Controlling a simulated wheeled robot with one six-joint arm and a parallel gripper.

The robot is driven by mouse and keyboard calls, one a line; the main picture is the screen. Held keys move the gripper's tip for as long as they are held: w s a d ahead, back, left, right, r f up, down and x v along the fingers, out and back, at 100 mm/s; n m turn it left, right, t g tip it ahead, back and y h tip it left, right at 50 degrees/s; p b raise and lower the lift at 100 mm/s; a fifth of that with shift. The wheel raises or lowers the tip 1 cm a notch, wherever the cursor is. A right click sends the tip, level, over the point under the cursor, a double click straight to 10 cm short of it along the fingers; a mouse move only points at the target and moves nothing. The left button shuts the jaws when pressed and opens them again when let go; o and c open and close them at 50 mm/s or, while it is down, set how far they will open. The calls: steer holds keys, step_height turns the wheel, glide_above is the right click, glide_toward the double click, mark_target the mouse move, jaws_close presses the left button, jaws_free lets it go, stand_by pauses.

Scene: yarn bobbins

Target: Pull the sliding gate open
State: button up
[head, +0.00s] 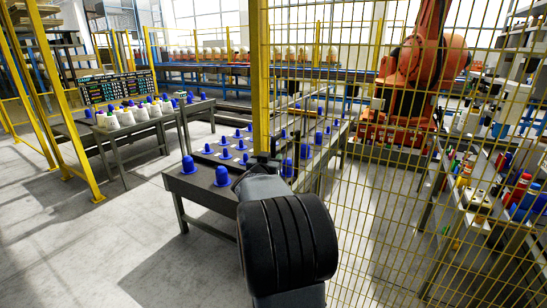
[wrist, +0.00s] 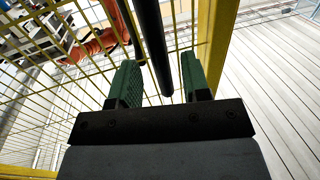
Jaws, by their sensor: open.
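The sliding gate is a yellow wire-mesh panel (head: 380,190) with a thick yellow edge post (head: 260,75), filling the right half of the head view. In the wrist view its mesh (wrist: 60,75) is on the left and its post (wrist: 216,45) on the right. A dark round handle bar (wrist: 152,35) runs down the wrist view between my fingers. My gripper (wrist: 160,62) is open, with one green-padded finger on each side of the bar and visible gaps beside it. In the head view my dark wrist hides most of the gripper near the post's lower part.
Left of the post, a table with blue-topped pegs (head: 210,190) stands close by. A further table holds white yarn bobbins (head: 125,117). Yellow fence posts (head: 62,110) stand at far left. An orange robot arm (head: 415,80) and a shelf of spools are behind the mesh. The floor at lower left is clear.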

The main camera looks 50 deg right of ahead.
steer(key=shift+x, duration=1.25)
steer(key=shift+c, duration=0.3)
jaws_close()
